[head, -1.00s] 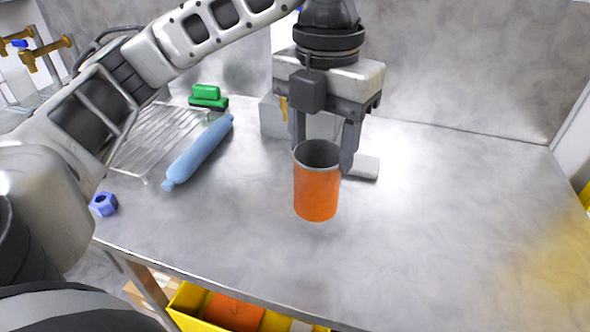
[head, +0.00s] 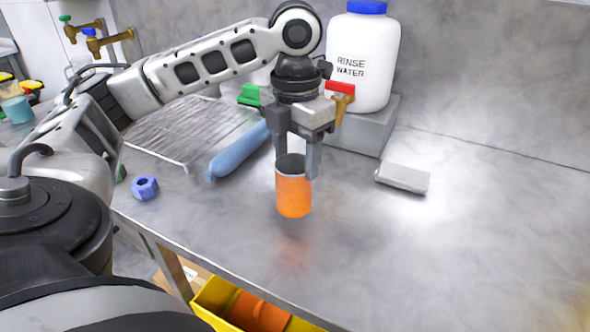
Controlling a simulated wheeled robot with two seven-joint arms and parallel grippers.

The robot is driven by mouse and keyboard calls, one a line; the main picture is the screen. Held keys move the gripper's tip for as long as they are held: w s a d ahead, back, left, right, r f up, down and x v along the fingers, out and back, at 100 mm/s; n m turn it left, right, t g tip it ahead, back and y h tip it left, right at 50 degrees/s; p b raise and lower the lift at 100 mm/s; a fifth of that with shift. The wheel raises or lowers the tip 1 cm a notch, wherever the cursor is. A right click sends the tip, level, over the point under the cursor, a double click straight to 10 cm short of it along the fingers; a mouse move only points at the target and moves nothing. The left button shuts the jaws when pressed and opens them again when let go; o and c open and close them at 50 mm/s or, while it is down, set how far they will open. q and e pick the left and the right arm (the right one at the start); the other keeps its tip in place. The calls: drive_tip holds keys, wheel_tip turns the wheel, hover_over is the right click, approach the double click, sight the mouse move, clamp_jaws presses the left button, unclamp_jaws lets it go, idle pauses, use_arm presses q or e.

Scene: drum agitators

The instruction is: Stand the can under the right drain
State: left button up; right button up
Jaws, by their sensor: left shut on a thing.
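An orange can (head: 293,196) with a dark open top hangs upright above the steel bench, with a faint orange reflection below it. My left gripper (head: 297,160) is shut on the can's upper part from above. Two brass taps, one with a blue handle (head: 96,40) and one with a green handle (head: 69,28), show at the upper left; what they are fitted to is not clear. I cannot tell which outlet is the right drain. The can is well apart from these taps. My right gripper is not in view.
A white rinse water jug (head: 362,65) with a red-handled tap stands on a grey block (head: 372,128). The bench's right side is clear.

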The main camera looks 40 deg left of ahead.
sight(295, 171)
use_arm(q)
drive_tip(key=shift+a+f, duration=0.15)
drive_tip(key=shift+f, duration=1.5)
drive_tip(key=shift+f, duration=0.1)
drive_tip(key=o, duration=1)
